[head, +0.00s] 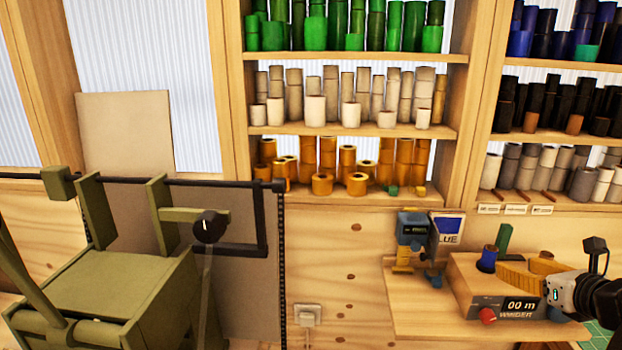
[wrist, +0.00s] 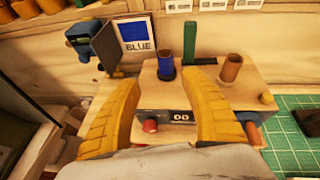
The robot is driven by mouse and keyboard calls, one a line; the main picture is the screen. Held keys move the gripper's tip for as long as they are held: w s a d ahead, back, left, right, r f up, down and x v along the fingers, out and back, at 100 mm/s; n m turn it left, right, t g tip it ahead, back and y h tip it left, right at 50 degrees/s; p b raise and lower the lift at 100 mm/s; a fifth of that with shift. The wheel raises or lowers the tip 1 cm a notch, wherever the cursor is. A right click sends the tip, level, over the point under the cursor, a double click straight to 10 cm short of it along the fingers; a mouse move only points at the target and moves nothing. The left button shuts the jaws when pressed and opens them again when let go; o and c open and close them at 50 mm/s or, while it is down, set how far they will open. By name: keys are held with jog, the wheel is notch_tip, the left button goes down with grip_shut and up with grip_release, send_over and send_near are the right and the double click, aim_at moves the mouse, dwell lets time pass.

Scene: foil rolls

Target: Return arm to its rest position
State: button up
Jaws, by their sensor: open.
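My gripper (head: 517,273) is at the lower right of the head view, over the winder. Its yellow ribbed fingers are spread apart with nothing between them in the wrist view (wrist: 165,85). My arm runs out past the right edge of the head view; most of it is out of sight. The wooden winder box (head: 465,272) has a red knob (head: 487,315) and a "00 m" display (head: 520,304). A blue roll (wrist: 166,69) and a brown roll (wrist: 230,68) stand on its top, beyond the fingertips. I see no contact with either.
A blue device (head: 412,232) and a "BLUE" sign (head: 449,228) stand left of the winder. A green upright (wrist: 190,42) is behind it. A green cutting mat (wrist: 290,150) lies right. Shelves of coloured rolls (head: 350,130) line the wall. An olive machine (head: 110,290) stands left.

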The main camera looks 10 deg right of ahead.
jog(key=a+f+n+g+y+b, duration=0.1)
jog(key=a+f+n+g, duration=0.15)
jog(key=a+n, duration=0.75)
jog(key=a+f+n+g+y+b, duration=0.1)
jog(key=a+f+n+g, duration=0.15)
jog(key=a+n, duration=0.75)
jog(key=s+a+f+n, duration=0.2)
jog(key=s+a+n, duration=0.2)
jog(key=a+n, duration=0.2)
jog(key=s+a+f+n+g, duration=0.1)
jog(key=s+a+n, duration=0.4)
jog(key=n, duration=0.5)
jog(key=shift+s+a+f+h+b, duration=0.15)
jog(key=shift+a+f+h+b, duration=0.15)
jog(key=shift+a+f+h, duration=0.25)
